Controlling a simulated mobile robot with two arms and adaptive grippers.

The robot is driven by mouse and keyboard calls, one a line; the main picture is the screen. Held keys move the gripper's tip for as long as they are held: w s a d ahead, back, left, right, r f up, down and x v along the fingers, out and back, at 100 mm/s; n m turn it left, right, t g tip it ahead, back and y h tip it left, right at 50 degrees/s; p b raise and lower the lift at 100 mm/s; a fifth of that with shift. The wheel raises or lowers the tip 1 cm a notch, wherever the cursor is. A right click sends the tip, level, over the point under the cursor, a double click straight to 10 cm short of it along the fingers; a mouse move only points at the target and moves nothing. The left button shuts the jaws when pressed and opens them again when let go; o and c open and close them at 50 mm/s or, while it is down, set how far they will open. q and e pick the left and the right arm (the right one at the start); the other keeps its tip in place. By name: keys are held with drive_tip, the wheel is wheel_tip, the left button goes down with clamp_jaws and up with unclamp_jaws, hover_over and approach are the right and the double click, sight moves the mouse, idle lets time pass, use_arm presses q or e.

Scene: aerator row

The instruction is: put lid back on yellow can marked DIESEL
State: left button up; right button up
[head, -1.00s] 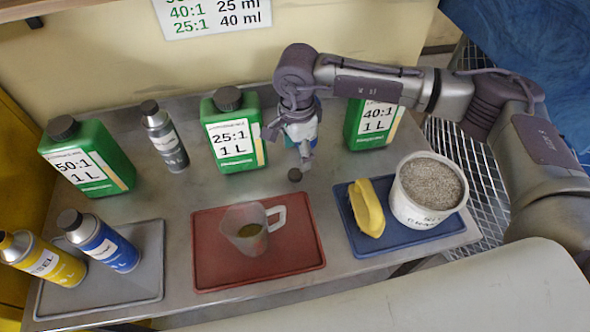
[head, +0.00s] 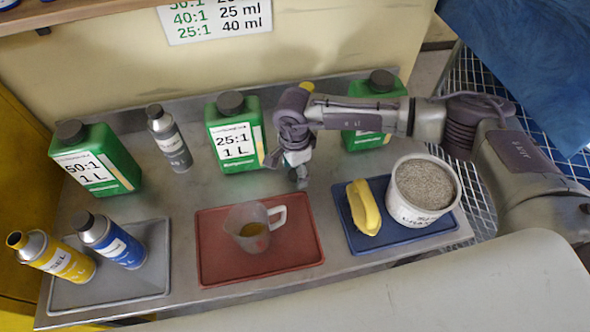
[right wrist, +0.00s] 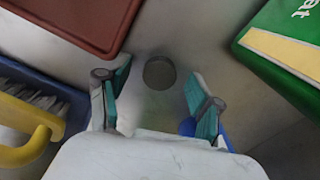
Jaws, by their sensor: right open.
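A small dark round lid (right wrist: 159,73) lies on the metal bench, between and just beyond the fingertips in the right wrist view. My right gripper (head: 288,178) is open and empty above the bench, behind the red tray; it also shows in the right wrist view (right wrist: 158,100). In the head view it hides the lid. My left gripper is not in view.
A blue can (head: 112,242) stands beside the yellow one on the grey tray (head: 150,285). A measuring jug (head: 250,232) sits on the red tray (head: 220,270). A brush (head: 364,208) and bucket (head: 424,187) occupy the blue tray. Green containers (head: 235,132) and a grey can (head: 170,140) stand behind.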

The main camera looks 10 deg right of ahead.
sight(294, 173)
idle(0.3)
drive_tip(key=c, duration=0.8)
drive_tip(key=shift+o, duration=0.2)
drive_tip(key=shift+r+b, duration=0.45)
drive_tip(key=shift+r, duration=0.1)
wheel_tip(294, 173, up, 3)
drive_tip(key=shift+f+b, duration=0.1)
drive_tip(key=shift+b, duration=0.7)
drive_tip(key=shift+s+d+r+b, duration=0.55)
drive_tip(key=shift+s+d+r, duration=0.7)
drive_tip(key=shift+s, duration=0.25)
drive_tip(key=shift+s+d+r+b, duration=0.5)
drive_tip(key=shift+s+d+r, duration=0.65)
drive_tip(key=shift+s, duration=0.4)
drive_tip(key=shift+s+d+r+b, duration=0.55)
drive_tip(key=shift+s+d+r, duration=0.7)
drive_tip(key=shift+s, duration=0.25)
drive_tip(key=shift+f, duration=0.15)
